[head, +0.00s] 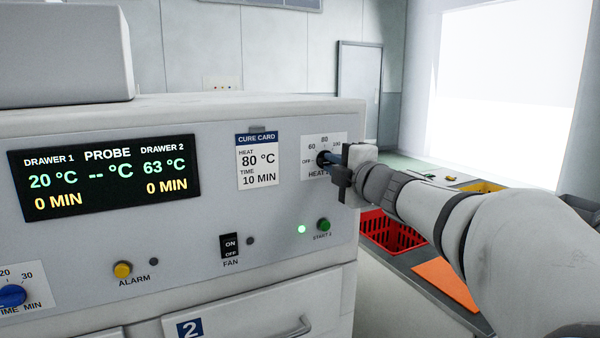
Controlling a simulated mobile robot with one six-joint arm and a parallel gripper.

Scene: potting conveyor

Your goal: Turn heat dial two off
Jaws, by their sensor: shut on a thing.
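Heat dial two (323,158) is a small dark blue knob on a white scale plate (310,142) at the right end of the grey oven panel. The plate shows OFF at left, then 60, 80 and 100 over the top. My gripper (335,168) comes in from the right and is shut on the dial. It covers most of the knob and part of the label, so the pointer's setting cannot be read. The display (105,178) reads drawer 1 at 20 °C, 0 MIN, and drawer 2 at 63 °C, 0 MIN.
Below the dial are a green start button (323,225) and a lit green lamp (301,230). A fan switch (229,246), yellow alarm button (122,270) and blue time dial (12,296) are farther left. A red crate (385,232) stands beyond the oven.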

